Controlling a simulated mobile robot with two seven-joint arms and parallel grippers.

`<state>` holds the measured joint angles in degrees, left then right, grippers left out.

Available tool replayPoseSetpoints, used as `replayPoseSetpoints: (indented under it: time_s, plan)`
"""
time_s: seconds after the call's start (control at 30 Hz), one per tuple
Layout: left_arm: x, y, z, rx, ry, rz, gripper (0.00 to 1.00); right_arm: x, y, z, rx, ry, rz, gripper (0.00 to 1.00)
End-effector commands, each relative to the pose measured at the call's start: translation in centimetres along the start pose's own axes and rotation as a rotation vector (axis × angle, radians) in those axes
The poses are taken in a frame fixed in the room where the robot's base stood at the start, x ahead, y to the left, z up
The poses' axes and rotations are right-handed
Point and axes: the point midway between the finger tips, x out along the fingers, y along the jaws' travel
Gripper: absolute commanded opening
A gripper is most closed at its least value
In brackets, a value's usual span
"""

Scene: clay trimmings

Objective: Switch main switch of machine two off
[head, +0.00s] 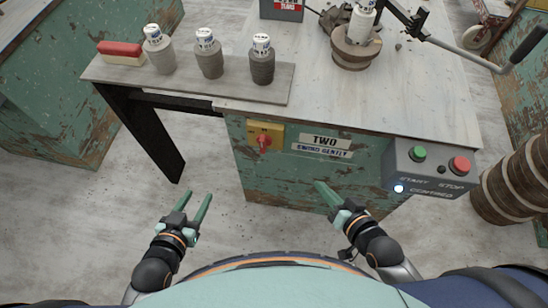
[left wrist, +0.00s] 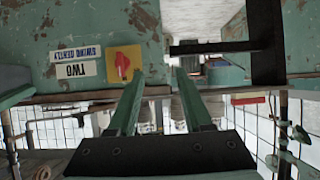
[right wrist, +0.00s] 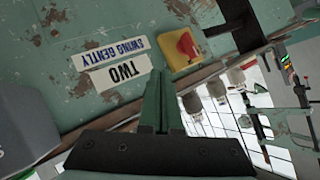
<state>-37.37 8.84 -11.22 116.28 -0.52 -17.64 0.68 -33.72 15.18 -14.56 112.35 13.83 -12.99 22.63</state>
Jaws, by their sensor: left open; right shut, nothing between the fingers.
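Machine two is a chipped green cabinet (head: 300,179) with a "TWO" label (head: 325,141) on its front. Its main switch is a red rotary handle (head: 264,142) on a yellow plate (head: 276,130), left of the label. The switch also shows in the left wrist view (left wrist: 122,64) and in the right wrist view (right wrist: 186,46). My left gripper (head: 199,200) is open and empty, in front of the cabinet, below and left of the switch. My right gripper (head: 319,184) is shut and empty, in front of the cabinet, below and right of the switch. Neither touches the switch.
A grey control box (head: 432,170) with a green button (head: 418,153), a red button (head: 459,165) and a lit white lamp sits at the cabinet's right. Floor before the cabinet is clear.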

Motion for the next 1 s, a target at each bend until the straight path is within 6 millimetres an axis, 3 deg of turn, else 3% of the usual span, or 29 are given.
replayPoseSetpoints:
  time_s: [0.03, 0.1, 0.5, 0.77, 1.0]
  plan:
    - [1.2, 0.0, 0.9, 0.01, 0.033, 0.001, 0.5, 1.3, 0.6, 0.9, 0.05, 0.022, -0.031, 0.0]
    - [1.9, -0.1, 0.8, 0.023, 0.074, 0.002, 0.5, 2.1, 0.5, 0.9, 0.134, 0.049, -0.075, 0.0]
    - [4.7, 0.1, 0.1, 0.094, 0.314, 0.005, 0.5, 5.7, 0.7, 1.3, 0.617, 0.122, -0.333, 0.0]
    - [5.1, 0.4, -0.5, 0.125, 0.43, 0.008, 0.5, 6.7, 0.9, 1.4, 0.862, 0.112, -0.458, 0.0]
    - [5.0, 0.5, -1.0, 0.135, 0.465, 0.008, 0.5, 6.8, 0.8, 1.2, 0.94, 0.104, -0.497, 0.0]
